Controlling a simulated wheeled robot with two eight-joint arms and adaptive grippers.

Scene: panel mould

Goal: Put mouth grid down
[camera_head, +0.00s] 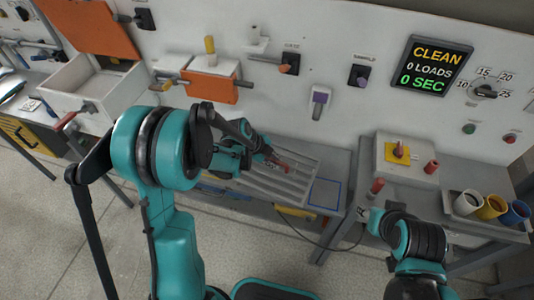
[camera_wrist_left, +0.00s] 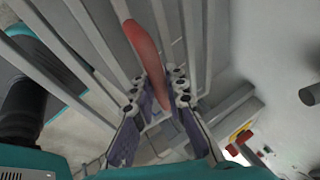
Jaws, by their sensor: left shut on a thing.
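The mouth grid (camera_head: 290,195) is a pale grey slatted panel in the middle of the head view, over the grey low table. Its red handle (camera_head: 284,166) shows at my left gripper (camera_head: 270,158). In the left wrist view the red handle (camera_wrist_left: 150,50) runs between the fingers of my left gripper (camera_wrist_left: 162,95), which is shut on it. Grey slats (camera_wrist_left: 92,38) spread behind it. I cannot tell whether the grid touches the table. My right gripper (camera_head: 364,226) is low at the right, apart from the grid, and its fingers are too small to read.
A blue outlined rectangle (camera_head: 325,193) marks the table just right of the grid. A dark cable (camera_head: 305,236) hangs below. At the right, a grey bench (camera_head: 430,215) carries a white block and several cups. An orange-fronted box (camera_head: 210,86) projects from the wall panel.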

